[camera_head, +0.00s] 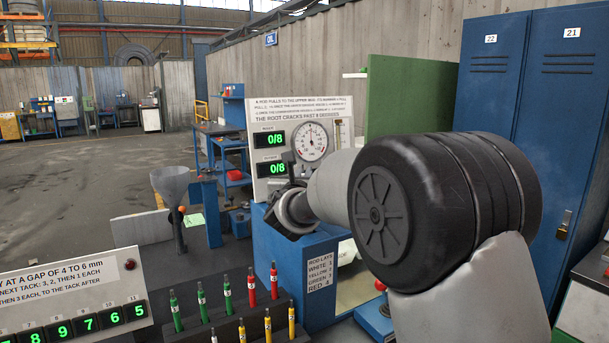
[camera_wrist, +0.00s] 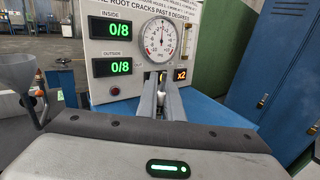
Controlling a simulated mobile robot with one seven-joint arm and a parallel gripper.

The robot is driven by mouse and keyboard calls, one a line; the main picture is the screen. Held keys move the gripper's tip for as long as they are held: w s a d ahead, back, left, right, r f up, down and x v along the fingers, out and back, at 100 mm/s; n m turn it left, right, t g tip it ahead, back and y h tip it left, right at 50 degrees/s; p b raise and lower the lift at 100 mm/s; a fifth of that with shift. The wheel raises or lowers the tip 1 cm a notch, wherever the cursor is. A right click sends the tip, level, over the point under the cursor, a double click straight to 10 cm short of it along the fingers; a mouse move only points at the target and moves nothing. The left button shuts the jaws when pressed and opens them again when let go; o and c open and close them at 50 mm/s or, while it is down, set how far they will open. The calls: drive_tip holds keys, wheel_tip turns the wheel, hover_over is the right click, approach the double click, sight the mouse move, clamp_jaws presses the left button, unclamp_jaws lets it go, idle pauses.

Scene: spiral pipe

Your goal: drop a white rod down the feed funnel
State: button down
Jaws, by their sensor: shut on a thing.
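My gripper (camera_wrist: 163,82) is shut, its fingers close together in front of the gauge panel in the wrist view. The thing between the fingers is too small and hidden to make out. In the head view my wrist hides most of the gripper. The grey feed funnel (camera_head: 173,183) stands on a dark stem at left, well apart from my gripper; it also shows at the left edge of the wrist view (camera_wrist: 15,72). A rod with a white top (camera_head: 213,335) stands at the bottom edge of the head view, mostly cut off.
Several green, red and yellow rods stand upright in a dark rack (camera_head: 232,325). The gauge panel (camera_head: 262,150) reads 0/8 twice. A blue cabinet (camera_head: 285,265) carries a rod list. A numbered display board (camera_head: 75,300) is at lower left; blue lockers (camera_head: 540,100) are at right.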

drive_tip(key=c, duration=1.8)
unclamp_jaws()
drive_tip(key=shift+c, duration=0.2)
drive_tip(key=s+b, duration=0.1)
drive_tip(key=s, duration=1.6)
drive_tip(key=shift+s+a, duration=0.25)
drive_tip(key=shift+a, duration=0.05)
